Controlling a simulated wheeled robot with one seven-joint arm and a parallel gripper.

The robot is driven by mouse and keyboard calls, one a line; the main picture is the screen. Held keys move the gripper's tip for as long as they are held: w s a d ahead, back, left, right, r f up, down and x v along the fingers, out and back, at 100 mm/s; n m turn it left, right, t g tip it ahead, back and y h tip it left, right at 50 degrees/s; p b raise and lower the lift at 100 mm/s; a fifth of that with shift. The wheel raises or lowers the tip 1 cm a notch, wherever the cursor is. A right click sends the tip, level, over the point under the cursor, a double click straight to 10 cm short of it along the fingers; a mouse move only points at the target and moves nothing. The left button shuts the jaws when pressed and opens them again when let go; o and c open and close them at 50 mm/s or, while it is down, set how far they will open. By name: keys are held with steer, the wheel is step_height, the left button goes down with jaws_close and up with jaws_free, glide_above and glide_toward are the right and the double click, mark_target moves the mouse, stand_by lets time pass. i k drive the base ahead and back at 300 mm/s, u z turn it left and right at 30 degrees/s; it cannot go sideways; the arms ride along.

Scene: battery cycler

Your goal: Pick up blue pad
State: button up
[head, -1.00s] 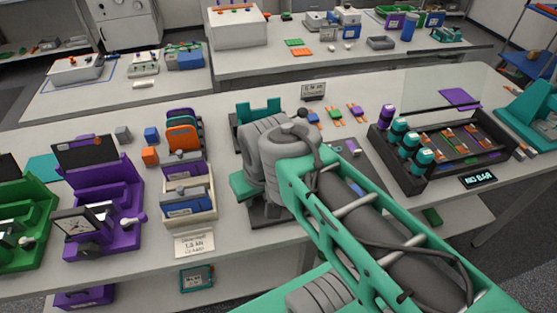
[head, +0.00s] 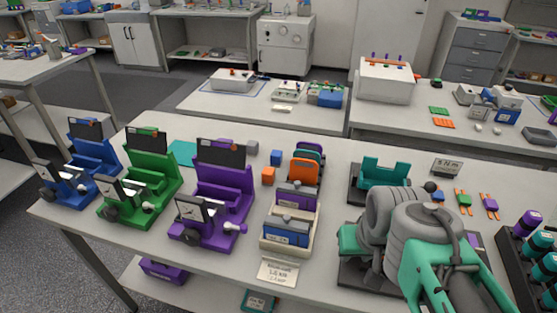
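A small blue block (head: 276,157), the nearest match to a blue pad, lies on the table. It is beside a grey block (head: 252,148) and behind an orange block (head: 268,176). A larger blue piece (head: 286,231) with a pale label stands in the front of the beige rack (head: 263,239). My arm's grey and teal links fill the lower right, well right of the blocks. My gripper cannot be made out in the head view; the arm's end is hidden behind its links.
Purple (head: 212,208), green (head: 138,192) and blue (head: 70,180) fixtures line the table's left part. An orange piece (head: 304,171) stands upright behind the rack. A teal mat (head: 183,152) lies at the back. A teal cradle (head: 385,172) stands near my arm.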

mark_target(276, 160)
steer(key=z, duration=1.5)
steer(key=k, duration=1.1)
steer(key=u, duration=1.4)
steer(key=i, duration=1)
steer(key=u, duration=0.05)
